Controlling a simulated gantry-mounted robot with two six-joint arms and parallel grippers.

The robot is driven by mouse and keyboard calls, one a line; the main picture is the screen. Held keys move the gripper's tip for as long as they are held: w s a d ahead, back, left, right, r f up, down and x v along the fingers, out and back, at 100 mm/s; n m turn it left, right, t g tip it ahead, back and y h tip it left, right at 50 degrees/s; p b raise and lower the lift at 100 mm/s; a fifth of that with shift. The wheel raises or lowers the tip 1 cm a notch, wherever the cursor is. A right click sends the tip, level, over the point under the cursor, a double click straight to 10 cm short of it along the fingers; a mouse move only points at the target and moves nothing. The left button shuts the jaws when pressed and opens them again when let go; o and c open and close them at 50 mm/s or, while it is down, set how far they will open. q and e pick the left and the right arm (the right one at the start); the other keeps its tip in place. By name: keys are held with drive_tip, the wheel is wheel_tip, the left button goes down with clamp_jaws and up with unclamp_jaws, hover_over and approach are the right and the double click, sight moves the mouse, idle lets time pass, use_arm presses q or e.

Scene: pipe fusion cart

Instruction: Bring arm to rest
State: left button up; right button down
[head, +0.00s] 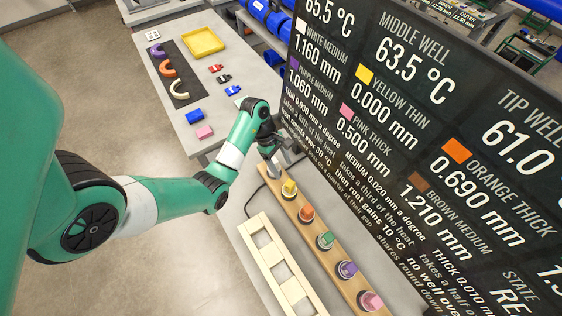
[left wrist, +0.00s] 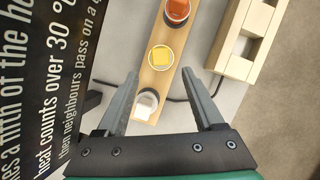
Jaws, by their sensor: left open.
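My left gripper (head: 273,163) is open over the near-screen end of a wooden rail (head: 335,255). In the left wrist view its fingers (left wrist: 160,74) stand apart, with a white piece (left wrist: 146,104) between them in the picture; I cannot tell whether either finger touches it. Along the rail sit a yellow piece (head: 289,188), an orange piece (head: 306,213), a green piece (head: 325,240), a purple piece (head: 347,269) and a pink piece (head: 371,301). My right gripper is not in view.
A pale wooden frame (head: 257,242) lies beside the rail. A large dark text screen (head: 420,110) stands close to the gripper. Another table holds a yellow tray (head: 203,42), a dark mat with arcs (head: 172,72) and small coloured blocks. A cable runs near the rail.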

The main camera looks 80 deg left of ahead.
use_arm(q)
drive_tip(key=shift+s+a+r, duration=0.1)
drive_tip(key=shift+r, duration=0.2)
idle(0.4)
